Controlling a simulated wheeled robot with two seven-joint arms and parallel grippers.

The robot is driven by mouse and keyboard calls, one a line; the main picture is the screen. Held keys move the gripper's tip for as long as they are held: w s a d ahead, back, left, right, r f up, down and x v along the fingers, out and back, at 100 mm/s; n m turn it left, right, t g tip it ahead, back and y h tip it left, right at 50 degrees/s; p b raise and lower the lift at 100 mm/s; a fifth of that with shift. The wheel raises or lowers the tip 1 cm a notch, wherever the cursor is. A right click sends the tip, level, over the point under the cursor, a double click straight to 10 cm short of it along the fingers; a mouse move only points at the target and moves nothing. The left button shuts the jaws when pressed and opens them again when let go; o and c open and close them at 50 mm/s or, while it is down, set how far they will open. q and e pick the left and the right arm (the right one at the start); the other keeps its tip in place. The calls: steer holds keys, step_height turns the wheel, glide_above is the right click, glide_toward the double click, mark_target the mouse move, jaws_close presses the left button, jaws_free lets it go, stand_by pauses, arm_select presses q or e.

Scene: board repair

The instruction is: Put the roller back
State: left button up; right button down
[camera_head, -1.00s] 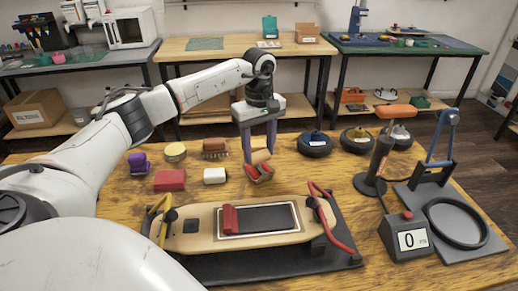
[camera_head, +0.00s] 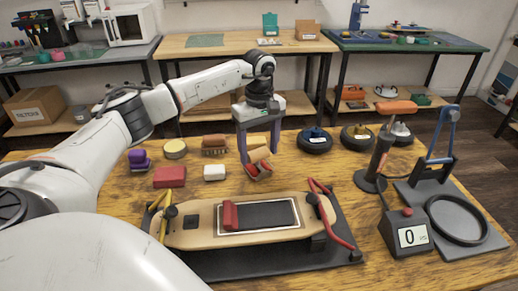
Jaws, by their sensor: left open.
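A small tan roller (camera_head: 259,154) with a red part (camera_head: 258,174) under it is at the middle of the wooden table, behind the skateboard deck. I cannot tell whether the red part is a stand or belongs to the roller. My left gripper (camera_head: 260,158) points down over it, open, with one purple-grey finger on each side of the tan part. I cannot tell whether the fingers touch it. My right gripper is not in view.
The deck (camera_head: 207,237) lies in a dark fixture with red and yellow clamps, a red block (camera_head: 230,216) on it. A brush (camera_head: 214,146), red block (camera_head: 169,177) and white block (camera_head: 215,173) lie left. Round dark pots (camera_head: 314,143) and a scale display (camera_head: 413,236) stand right.

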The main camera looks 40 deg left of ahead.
arm_select(q)
step_height(320, 180, up, 13)
steer(key=shift+r+p, duration=0.15)
steer(key=shift+p, duration=0.3)
stand_by(0.4)
